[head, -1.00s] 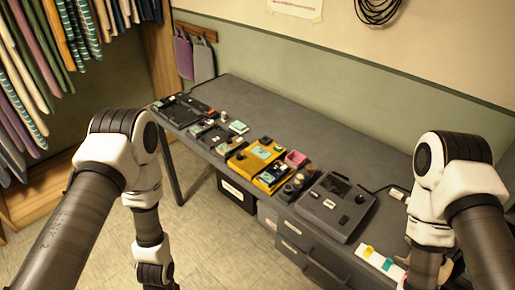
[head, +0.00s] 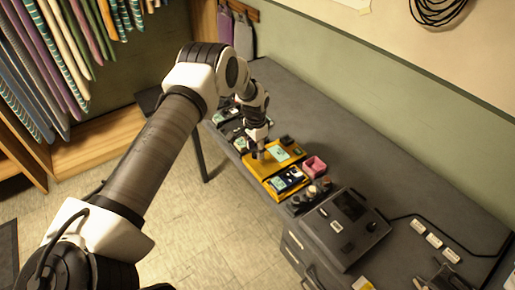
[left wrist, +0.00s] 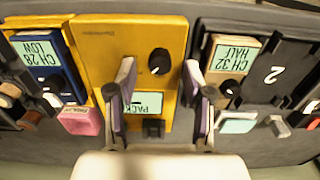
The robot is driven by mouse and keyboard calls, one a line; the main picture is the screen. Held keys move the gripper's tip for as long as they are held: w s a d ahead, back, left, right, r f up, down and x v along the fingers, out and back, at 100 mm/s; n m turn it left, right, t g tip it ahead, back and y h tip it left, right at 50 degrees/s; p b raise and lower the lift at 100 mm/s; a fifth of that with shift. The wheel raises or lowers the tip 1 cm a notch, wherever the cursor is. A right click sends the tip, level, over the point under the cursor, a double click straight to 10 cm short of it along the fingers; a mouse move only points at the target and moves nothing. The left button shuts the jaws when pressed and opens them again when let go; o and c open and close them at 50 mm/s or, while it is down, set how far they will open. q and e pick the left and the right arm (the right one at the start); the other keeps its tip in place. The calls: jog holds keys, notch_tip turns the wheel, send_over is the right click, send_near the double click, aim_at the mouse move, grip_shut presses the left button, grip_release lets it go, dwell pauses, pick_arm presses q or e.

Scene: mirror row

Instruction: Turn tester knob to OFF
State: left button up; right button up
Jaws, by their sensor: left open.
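The yellow tester (head: 258,166) lies on the grey table in the head view, with my left gripper (head: 258,153) over it. The left wrist view shows the tester (left wrist: 108,45) upside down, with a black round knob (left wrist: 159,62) and a green display (left wrist: 146,103) reading PACK. My left gripper (left wrist: 158,75) is open and empty there, one finger on each side of the knob and apart from it. A small pale mark shows on the knob, but its setting is not readable. My right gripper is out of view.
A blue unit (left wrist: 62,50) marked CH 28 LOW and a tan unit (left wrist: 236,50) marked CH 32 HALF flank the tester closely. A pink box (head: 315,166) and a large dark device (head: 340,228) stand to its right. The table's back (head: 350,130) is clear.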

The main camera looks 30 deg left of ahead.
pick_arm(q)
jog(key=shift+f, duration=0.7)
jog(key=shift+s+a+r, duration=0.1)
jog(key=shift+s, duration=0.1)
grip_shut()
jog(key=shift+n+b, duration=0.6)
jog(key=shift+n, duration=0.4)
jog(key=shift+n+b, duration=0.5)
jog(key=shift+n, duration=0.6)
jog(key=n+b, duration=0.1)
jog(key=n, duration=0.3)
jog(key=shift+n, duration=0.4)
